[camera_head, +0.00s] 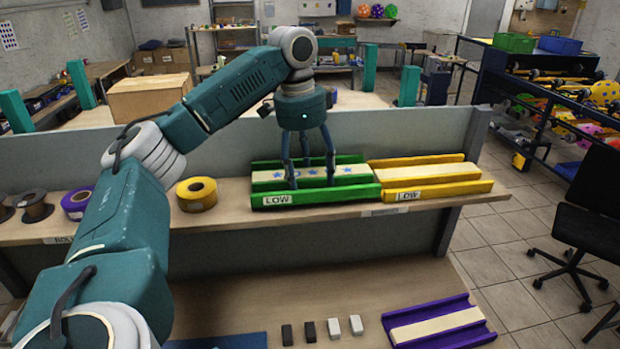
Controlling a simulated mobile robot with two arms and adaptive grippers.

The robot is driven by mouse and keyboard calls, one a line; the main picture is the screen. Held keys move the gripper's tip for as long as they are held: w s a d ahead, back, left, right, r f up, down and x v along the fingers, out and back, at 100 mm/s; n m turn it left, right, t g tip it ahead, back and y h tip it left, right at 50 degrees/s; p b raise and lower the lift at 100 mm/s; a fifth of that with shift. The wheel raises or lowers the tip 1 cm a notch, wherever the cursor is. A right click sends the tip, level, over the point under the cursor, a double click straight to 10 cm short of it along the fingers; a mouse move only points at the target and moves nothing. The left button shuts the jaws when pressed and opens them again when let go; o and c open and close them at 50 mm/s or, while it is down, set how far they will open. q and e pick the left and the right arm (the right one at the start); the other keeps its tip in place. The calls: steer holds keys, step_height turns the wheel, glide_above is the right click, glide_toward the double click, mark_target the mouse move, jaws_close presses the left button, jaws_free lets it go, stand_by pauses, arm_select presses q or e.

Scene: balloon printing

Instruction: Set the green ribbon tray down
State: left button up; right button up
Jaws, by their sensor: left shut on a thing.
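The green ribbon tray (346,196) has green side walls, a pale strip with blue stars and a "LOW" label. It is level on or just above the wooden shelf; I cannot tell if its underside touches. My left gripper (312,178) reaches straight down from above, its fingers shut on the tray near its middle. Where the fingertips meet the tray is partly hidden. My right gripper is not in view.
A yellow tray (455,188), also labelled "LOW", sits close to the green tray's right. A yellow tape roll (197,194) and a purple roll (76,204) stand to the left. A purple tray (400,332) and several small blocks lie on the lower worktop.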

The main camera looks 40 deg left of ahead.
mark_target(311, 176)
arm_select(q)
steer(key=shift+f, duration=0.95)
steer(key=o, duration=1.2)
steer(key=shift+d, duration=0.1)
steer(key=o, duration=0.4)
steer(key=shift+c, duration=0.2)
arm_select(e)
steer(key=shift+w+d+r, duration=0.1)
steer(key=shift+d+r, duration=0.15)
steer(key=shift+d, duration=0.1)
arm_select(q)
steer(key=shift+r, duration=0.1)
steer(key=shift+r, duration=0.3)
steer(key=r, duration=0.1)
steer(key=r+b, duration=0.1)
steer(key=r, duration=0.2)
steer(key=shift+s+r, duration=0.25)
steer(key=shift+r, duration=0.1)
steer(key=r, duration=0.1)
steer(key=r+p, duration=0.1)
steer(key=r, duration=0.2)
steer(key=shift+s+a+r, duration=0.2)
steer(key=shift+a+r, duration=0.1)
steer(key=shift+a, duration=0.05)
steer(key=shift+s+r, duration=0.15)
steer(key=shift+r, duration=0.8)
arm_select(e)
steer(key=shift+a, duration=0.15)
